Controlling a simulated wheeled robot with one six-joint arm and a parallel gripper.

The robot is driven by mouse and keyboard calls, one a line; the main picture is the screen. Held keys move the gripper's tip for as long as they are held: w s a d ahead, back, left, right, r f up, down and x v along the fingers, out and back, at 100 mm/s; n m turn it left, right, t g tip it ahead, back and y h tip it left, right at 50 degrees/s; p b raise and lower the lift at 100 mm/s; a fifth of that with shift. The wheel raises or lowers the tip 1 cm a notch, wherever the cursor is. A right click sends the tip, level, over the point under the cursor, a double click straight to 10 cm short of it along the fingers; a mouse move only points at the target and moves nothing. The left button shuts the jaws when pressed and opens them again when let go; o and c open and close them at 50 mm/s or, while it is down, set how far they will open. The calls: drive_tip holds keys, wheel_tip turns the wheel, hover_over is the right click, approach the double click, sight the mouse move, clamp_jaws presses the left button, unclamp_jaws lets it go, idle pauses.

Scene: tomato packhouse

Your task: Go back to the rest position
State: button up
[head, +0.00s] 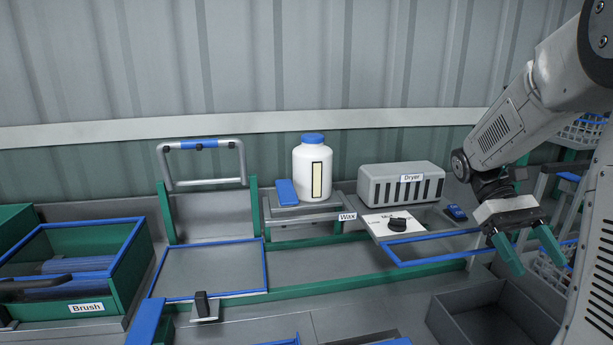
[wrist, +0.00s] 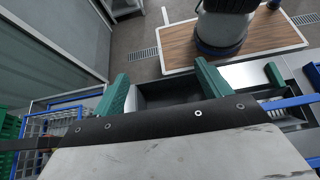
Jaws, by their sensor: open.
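My gripper (head: 527,251) hangs at the right of the head view, with its two green fingers apart and nothing between them. It is above the right end of the bench, beside a dark open bin (head: 482,318). In the wrist view my gripper (wrist: 158,92) shows its green fingers spread at either side, over a dark open container.
A grey dryer (head: 378,187), a knob panel (head: 391,223) and a white wax bottle (head: 305,175) stand along the back. A green brush box (head: 129,268) is at the left. Wire crates (head: 585,131) stand at the right edge.

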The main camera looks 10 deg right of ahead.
drive_tip(key=s+a+t, duration=0.4)
drive_tip(key=a+t, duration=0.2)
drive_tip(key=a, duration=0.4)
drive_tip(key=s+a+t, duration=0.3)
drive_tip(key=a+t, duration=0.4)
drive_tip(key=a, duration=0.3)
drive_tip(key=shift+s+r, duration=0.15)
drive_tip(key=shift+s, duration=0.2)
drive_tip(key=shift+a, duration=0.1)
